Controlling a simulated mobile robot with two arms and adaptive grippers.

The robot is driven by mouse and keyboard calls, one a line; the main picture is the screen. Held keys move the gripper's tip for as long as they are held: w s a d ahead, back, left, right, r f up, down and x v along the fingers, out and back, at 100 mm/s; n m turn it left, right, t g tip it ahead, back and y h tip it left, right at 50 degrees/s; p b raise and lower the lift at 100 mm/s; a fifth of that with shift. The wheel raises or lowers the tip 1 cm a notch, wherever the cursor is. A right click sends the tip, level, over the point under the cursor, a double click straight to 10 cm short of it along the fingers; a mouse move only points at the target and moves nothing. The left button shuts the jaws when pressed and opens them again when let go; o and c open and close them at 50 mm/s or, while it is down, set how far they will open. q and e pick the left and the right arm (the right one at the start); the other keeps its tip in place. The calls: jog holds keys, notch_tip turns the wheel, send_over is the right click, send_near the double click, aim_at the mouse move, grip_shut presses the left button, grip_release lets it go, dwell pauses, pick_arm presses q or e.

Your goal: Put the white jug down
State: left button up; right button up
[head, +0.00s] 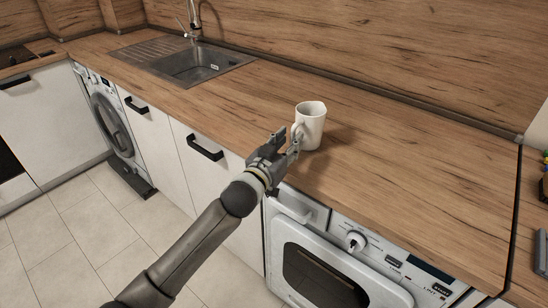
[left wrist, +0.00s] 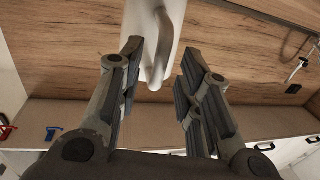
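The fingers are spread, with a visible gap to the handle on the right side. My right gripper is not in view.
A steel sink (head: 195,64) with a tap (head: 193,18) lies back left. The worktop is clear around the jug. A small grey item (head: 541,252) and coloured things lie at the right edge.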

pick_arm(q)
jog(key=v, duration=0.9)
jog(key=shift+s, duration=0.3)
jog(key=shift+a, duration=0.15)
jog(key=s+a+f+n+g+y, duration=0.15)
jog(key=a+f, duration=0.35)
jog(key=f, duration=1.1)
jog(key=s+a+f+n+g+y, duration=0.1)
jog(key=a+f+g+y, duration=0.25)
jog(key=f, duration=1.15)
jog(key=s+a+f+g+y, duration=0.1)
jog(key=s+a+f, duration=0.1)
jog(key=s+f, duration=0.35)
jog(key=s+a+f+g, duration=0.1)
jog(key=s+a+f, duration=0.2)
jog(key=f, duration=0.6)
jog(key=s+a+f+g+y, duration=0.1)
jog(key=s+a+f+g, duration=0.1)
jog(key=s+f, duration=0.65)
jog(key=s+a+f+g, duration=0.25)
jog(key=s+f, duration=0.35)
jog(key=s, duration=0.6)
jog(key=s+f+g, duration=0.2)
jog(key=s, duration=0.8)
jog(key=s+a+f+g, duration=0.1)
jog(key=s+f, duration=0.2)
jog(key=s, duration=0.7)
jog(key=shift+f+g+y, duration=0.25)
jog(key=shift+g+y, duration=0.1)
jog(key=shift+y, duration=0.05)
